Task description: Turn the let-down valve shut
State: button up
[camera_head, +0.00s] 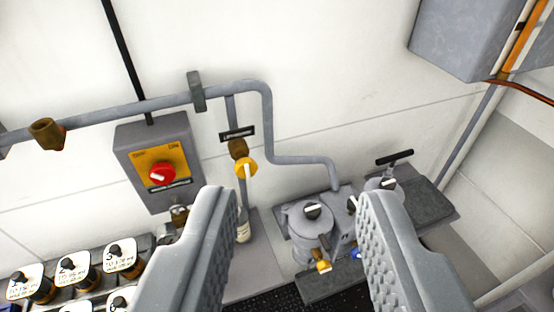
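A brass valve (238,148) with a round yellow handle (246,168) sits on a short vertical pipe at the centre left of the view. A white bar marks the yellow handle and stands roughly upright. A small dark label (238,133) is fixed just above it, its text too small to read surely. It looks like the let-down valve. My gripper (296,195) is open and empty, its two grey ridged fingers wide apart in the foreground. The valve lies beyond the left finger's tip, and no finger appears to touch it.
A grey box with a red knob on a yellow plate (160,172) hangs to the left. Grey pipework (160,102) runs along the wall. A grey pump-like unit (310,225) stands beyond the fingers. Numbered bottles (80,270) fill the lower left. A grey cabinet (465,35) juts out upper right.

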aim_at(245, 167)
jog(key=z, duration=0.15)
jog(key=i, duration=0.7)
jog(key=u, duration=1.95)
jog(key=k, duration=0.85)
jog(key=z, duration=1.1)
jog(key=i, duration=0.6)
